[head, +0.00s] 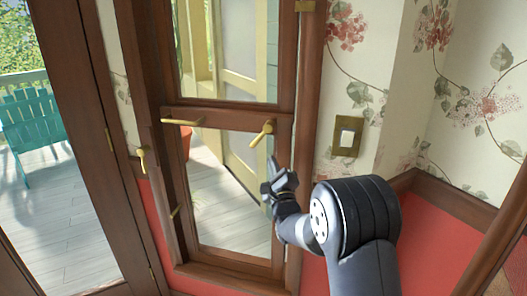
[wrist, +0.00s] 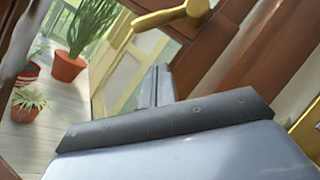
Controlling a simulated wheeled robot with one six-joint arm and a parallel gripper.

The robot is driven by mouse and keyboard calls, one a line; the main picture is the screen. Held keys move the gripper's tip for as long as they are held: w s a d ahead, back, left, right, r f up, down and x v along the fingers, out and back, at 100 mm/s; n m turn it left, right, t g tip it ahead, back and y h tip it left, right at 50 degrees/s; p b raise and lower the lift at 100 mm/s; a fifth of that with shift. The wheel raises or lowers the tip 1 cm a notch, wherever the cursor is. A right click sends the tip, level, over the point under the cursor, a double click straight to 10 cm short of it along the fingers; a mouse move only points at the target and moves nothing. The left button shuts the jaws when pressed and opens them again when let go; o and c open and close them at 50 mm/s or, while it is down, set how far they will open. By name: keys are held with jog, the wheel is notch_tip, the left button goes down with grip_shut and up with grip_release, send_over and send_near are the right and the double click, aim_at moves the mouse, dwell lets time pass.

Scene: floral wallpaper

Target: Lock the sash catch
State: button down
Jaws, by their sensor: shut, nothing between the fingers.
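A brass lever catch (head: 262,133) sits at the right end of the window's wooden middle rail, its arm slanting down to the left. The same lever appears at the top of the wrist view (wrist: 165,16). A second brass piece (head: 182,122) lies nearly level at the left of the rail. I cannot tell from the pictures which of them is the sash catch. My gripper (head: 272,170) is shut and empty, just below and right of the right lever, apart from it. In the wrist view its fingers (wrist: 156,84) point up below the lever.
Another brass handle (head: 141,158) is on the wooden frame to the left. A brass switch plate (head: 347,136) is on the floral wall to the right. Outside the glass are a teal chair (head: 35,125) and potted plants (wrist: 68,65). The window's wooden right jamb (head: 307,110) rises close beside my gripper.

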aim_at(262, 134)
jog(key=w+a+r, duration=0.1)
jog(key=w+a+r+p, duration=0.1)
jog(key=a, duration=0.1)
jog(key=shift+r, duration=0.4)
jog(key=shift+a+f+b, duration=0.15)
jog(key=shift+b, duration=0.45)
